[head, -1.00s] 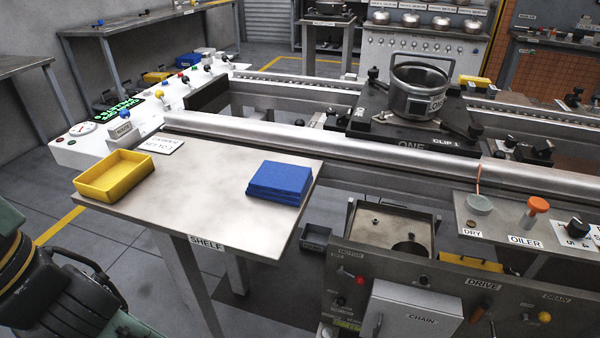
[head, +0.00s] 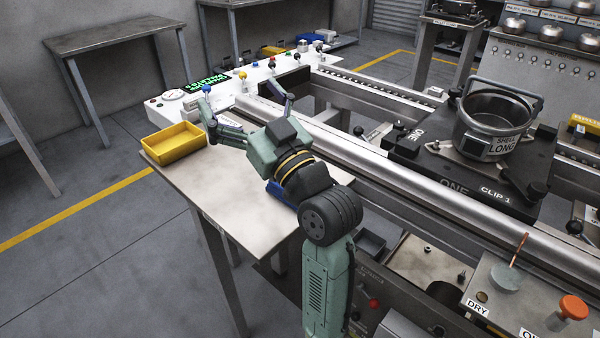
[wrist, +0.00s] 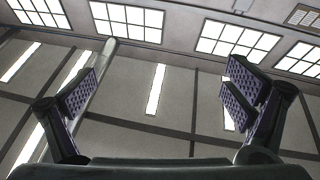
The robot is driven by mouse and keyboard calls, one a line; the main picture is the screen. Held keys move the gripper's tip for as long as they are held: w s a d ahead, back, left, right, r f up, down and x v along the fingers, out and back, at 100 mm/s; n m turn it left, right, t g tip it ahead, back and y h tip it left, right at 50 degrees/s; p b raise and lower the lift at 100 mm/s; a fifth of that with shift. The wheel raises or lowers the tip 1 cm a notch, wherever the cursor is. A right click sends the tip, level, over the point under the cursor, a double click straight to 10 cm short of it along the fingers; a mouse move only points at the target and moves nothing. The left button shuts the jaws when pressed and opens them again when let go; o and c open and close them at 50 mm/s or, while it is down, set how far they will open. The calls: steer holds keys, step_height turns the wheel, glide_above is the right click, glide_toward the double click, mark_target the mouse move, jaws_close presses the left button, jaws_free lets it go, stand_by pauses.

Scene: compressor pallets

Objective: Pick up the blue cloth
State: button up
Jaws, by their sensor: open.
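The folded blue cloth (head: 279,193) lies on the shelf table (head: 185,178). In the head view my wrist and arm cover most of it, and only a blue edge shows. My gripper (head: 246,101) is above the table, beyond the cloth, with its fingers spread wide and nothing between them. The wrist view shows the two open fingers (wrist: 158,98) with only the ceiling and its windows beyond, so my gripper points upward. The cloth is not in the wrist view.
A yellow tray (head: 175,150) stands at the table's left corner. A white control panel (head: 225,90) with coloured knobs lies behind. A long metal rail (head: 340,145) runs along the table's back right. A pot (head: 497,115) stands on a black pallet at the right. The table's front is bare.

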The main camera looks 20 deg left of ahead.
steer(key=w+d+f+h, duration=0.1)
steer(key=d+f, duration=0.2)
steer(key=w+d+f+g+h+p, duration=0.1)
steer(key=d+f, duration=0.1)
steer(key=d, duration=0.1)
steer(key=w+d+f+h, duration=0.1)
steer(key=d+f, duration=0.2)
steer(key=d, duration=0.1)
steer(key=shift+w+f+g+h+p, duration=0.25)
steer(key=shift+f+g+h+p, duration=0.05)
steer(key=shift+f+g+p, duration=0.1)
steer(key=s+d+f+g+h+p, duration=0.1)
steer(key=s+d+f+g+p, duration=0.2)
steer(key=d+f, duration=0.45)
steer(key=a, duration=0.3)
steer(key=shift+w+a+n+b, duration=0.15)
steer(key=shift+a+n+b, duration=0.1)
steer(key=shift+n+b, duration=0.15)
steer(key=shift+w+f+p+x, duration=0.15)
steer(key=shift+p+x, duration=0.35)
steer(key=shift+x, duration=0.9)
steer(key=shift+w+f+p+x, duration=0.15)
steer(key=shift+p+x, duration=0.35)
steer(key=shift+x, duration=0.95)
steer(key=shift+s+d, duration=0.1)
steer(key=shift+d, duration=0.05)
steer(key=shift+c, duration=0.5)
steer(key=c, duration=0.9)
steer(key=shift+r, duration=0.1)
